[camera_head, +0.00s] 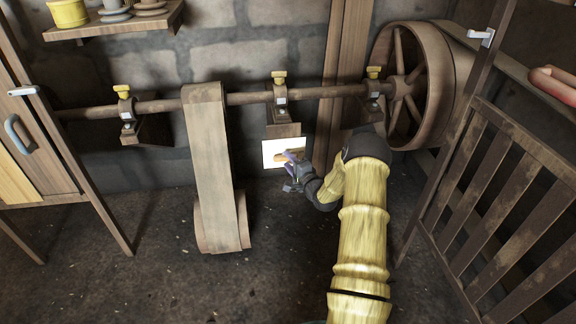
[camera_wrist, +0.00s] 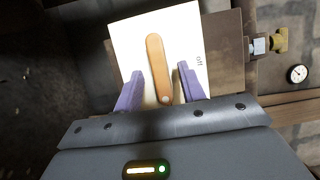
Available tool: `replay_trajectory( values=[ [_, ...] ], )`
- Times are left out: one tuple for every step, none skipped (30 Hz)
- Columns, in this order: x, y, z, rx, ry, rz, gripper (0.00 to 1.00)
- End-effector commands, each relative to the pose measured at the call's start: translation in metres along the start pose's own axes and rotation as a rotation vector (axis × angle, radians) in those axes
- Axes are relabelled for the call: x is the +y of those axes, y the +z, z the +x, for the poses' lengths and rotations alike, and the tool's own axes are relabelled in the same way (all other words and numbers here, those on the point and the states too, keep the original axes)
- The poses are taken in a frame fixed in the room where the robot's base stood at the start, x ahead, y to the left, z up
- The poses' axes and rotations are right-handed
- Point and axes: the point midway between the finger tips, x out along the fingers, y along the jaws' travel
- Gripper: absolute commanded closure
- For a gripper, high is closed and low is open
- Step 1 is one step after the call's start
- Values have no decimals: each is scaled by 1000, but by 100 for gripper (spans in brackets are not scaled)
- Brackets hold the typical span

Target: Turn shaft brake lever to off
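The shaft brake lever (camera_wrist: 158,65) is a slim orange-brown bar with a small pale dot near its lower end in the wrist view. It lies on a white plate (camera_wrist: 130,40) with small "off" lettering near the plate's right edge. The lever (camera_head: 287,155) and plate (camera_head: 269,158) also show small in the head view, below the shaft's middle bearing. My gripper (camera_wrist: 160,84) has its two purple fingers on either side of the lever's lower part, with gaps to it. In the head view my gripper (camera_head: 293,160) partly covers the plate.
A long shaft (camera_head: 250,97) with yellow-capped bearings runs along the wall to a large spoked wheel (camera_head: 410,85). A wide belt (camera_head: 213,155) hangs left of the plate. A slatted wooden railing (camera_head: 500,200) stands at right. A round gauge (camera_wrist: 298,74) shows at right in the wrist view.

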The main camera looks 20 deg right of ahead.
Motion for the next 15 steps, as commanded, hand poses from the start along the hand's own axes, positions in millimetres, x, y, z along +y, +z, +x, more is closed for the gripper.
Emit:
replay_trajectory(
  values=[
    [2,0,6,0,-1,-1,60],
    [1,0,8,0,-1,0,60],
    [1,0,10,0,-1,0,60],
    [0,0,11,0,-1,0,60],
    [0,0,12,1,-1,0,60],
    [0,0,13,1,-1,0,60],
    [-1,0,13,1,0,0,60],
    [-1,0,13,1,0,0,60],
    [-1,0,13,1,0,1,60],
    [-1,0,13,1,0,1,60],
    [-1,0,13,1,0,1,60],
    [-1,0,13,1,0,1,60],
    [-1,0,13,1,0,1,64],
    [-1,0,12,1,0,1,70],
    [-1,0,12,1,0,0,78]
  ],
)
